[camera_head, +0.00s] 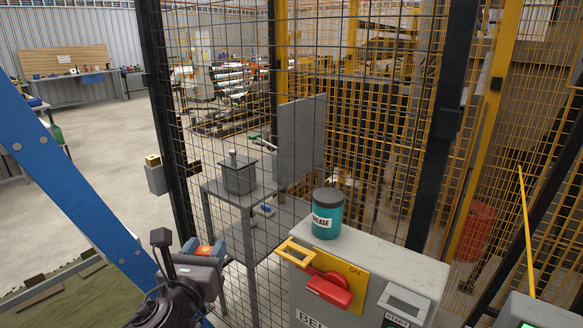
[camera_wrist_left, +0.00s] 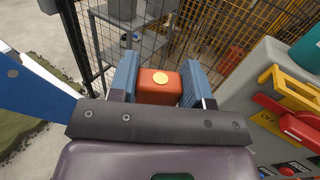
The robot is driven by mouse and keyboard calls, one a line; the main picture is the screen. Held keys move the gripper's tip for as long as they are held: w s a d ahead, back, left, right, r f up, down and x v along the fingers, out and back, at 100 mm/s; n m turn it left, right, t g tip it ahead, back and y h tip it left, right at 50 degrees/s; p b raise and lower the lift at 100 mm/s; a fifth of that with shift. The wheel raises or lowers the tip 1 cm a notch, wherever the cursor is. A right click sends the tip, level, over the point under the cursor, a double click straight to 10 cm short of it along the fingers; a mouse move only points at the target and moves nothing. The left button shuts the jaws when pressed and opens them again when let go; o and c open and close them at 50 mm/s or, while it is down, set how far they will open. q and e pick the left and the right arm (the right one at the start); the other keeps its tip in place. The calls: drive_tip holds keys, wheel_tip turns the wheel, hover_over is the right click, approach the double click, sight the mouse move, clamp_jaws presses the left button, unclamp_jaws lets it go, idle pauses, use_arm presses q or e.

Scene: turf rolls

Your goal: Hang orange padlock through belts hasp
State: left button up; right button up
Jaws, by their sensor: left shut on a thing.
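My left gripper (camera_head: 205,248) is shut on the orange padlock (camera_head: 204,251). In the left wrist view, the padlock (camera_wrist_left: 157,95) sits between the blue finger pads, with a round yellow disc on its top; its shackle cannot be made out. The belts switch box (camera_head: 372,262) stands to the right of the gripper, its label partly cut off at "BEL". It carries a red handle (camera_head: 330,291) on a yellow plate and a yellow hasp (camera_head: 294,253). The hasp also shows in the left wrist view (camera_wrist_left: 292,90), apart from the padlock. My right gripper is not in view.
A teal grease can (camera_head: 327,217) stands on the switch box. A wire mesh fence (camera_head: 300,120) rises behind, with a grey table (camera_head: 240,192) beyond it. A blue slanted beam (camera_head: 75,190) crosses the left. Another grey box (camera_head: 535,312) is at lower right.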

use_arm(q)
drive_tip(key=w+d+r+m+g+h+p, duration=0.1)
drive_tip(key=d+r+m+h, duration=0.15)
drive_tip(key=d+r, duration=0.4)
drive_tip(key=d+r+m+h+p, duration=0.1)
drive_tip(key=d+r+h, duration=0.25)
drive_tip(key=r, duration=0.55)
drive_tip(key=s+d+r+m+g+h, duration=0.1)
drive_tip(key=s+d+m+g+h, duration=0.1)
drive_tip(key=d, duration=0.4)
drive_tip(key=shift+s+d+m+g+h, duration=0.2)
drive_tip(key=shift+s+m+g+h, duration=0.05)
drive_tip(key=shift+m+g+h, duration=0.1)
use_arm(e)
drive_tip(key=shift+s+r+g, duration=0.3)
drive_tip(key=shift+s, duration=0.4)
use_arm(q)
drive_tip(key=shift+r, duration=0.1)
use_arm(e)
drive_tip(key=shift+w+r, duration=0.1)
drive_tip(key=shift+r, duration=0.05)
use_arm(q)
wheel_tip(320, 180, down, 6)
drive_tip(key=b, duration=0.3)
drive_tip(key=shift+r, duration=0.1)
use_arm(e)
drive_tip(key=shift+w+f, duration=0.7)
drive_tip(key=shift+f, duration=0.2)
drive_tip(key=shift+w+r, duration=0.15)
